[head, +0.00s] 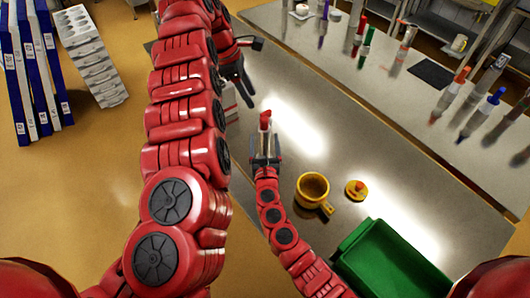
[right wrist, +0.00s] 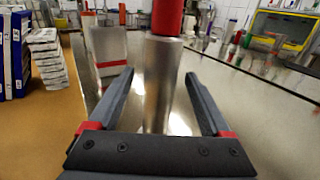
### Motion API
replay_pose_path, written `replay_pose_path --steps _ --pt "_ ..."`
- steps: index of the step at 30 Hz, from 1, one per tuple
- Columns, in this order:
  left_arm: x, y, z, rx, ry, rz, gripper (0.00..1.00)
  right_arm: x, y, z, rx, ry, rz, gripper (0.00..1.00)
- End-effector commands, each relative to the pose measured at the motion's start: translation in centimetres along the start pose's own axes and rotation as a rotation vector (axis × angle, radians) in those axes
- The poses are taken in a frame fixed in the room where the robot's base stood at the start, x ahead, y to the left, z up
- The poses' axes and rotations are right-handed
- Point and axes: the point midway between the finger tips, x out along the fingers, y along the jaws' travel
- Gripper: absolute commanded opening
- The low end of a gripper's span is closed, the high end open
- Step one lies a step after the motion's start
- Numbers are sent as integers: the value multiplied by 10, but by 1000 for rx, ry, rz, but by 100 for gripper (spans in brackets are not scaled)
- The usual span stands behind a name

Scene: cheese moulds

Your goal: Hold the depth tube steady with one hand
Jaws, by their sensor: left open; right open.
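A metallic tube with a red top (head: 265,138), which I take to be the depth tube, stands upright on the metal table. My right gripper (head: 265,158) is at it, open, with the tube between its fingers. In the right wrist view the tube (right wrist: 161,82) rises between the two spread fingers (right wrist: 158,95), with a visible gap on each side. I cannot tell its markings. My left gripper (head: 243,92) is open and empty, higher in the head view, beyond the tube. My left arm hides part of the table's left side.
A yellow mug (head: 312,188), a small yellow lid (head: 356,190) and a green tray (head: 392,262) are on the right. A pale box (head: 231,104) stands left of the tube. A second counter (head: 405,95) holds several coloured-topped tubes. The table between tube and counter is clear.

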Motion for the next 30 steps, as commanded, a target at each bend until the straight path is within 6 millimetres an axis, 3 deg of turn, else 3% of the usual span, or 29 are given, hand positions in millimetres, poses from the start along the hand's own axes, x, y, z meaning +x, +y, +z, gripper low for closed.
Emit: replay_pose_path --steps 5,14,27,30 --pt "0 0 0 0 0 0 50 11 0 2 2 -2 -1 82" --pt "0 0 0 0 0 0 50 12 0 1 1 -1 -1 81" --pt "0 0 0 0 0 0 50 12 0 1 1 -1 0 2" --pt "0 0 0 0 0 0 50 12 0 1 1 -1 0 0"
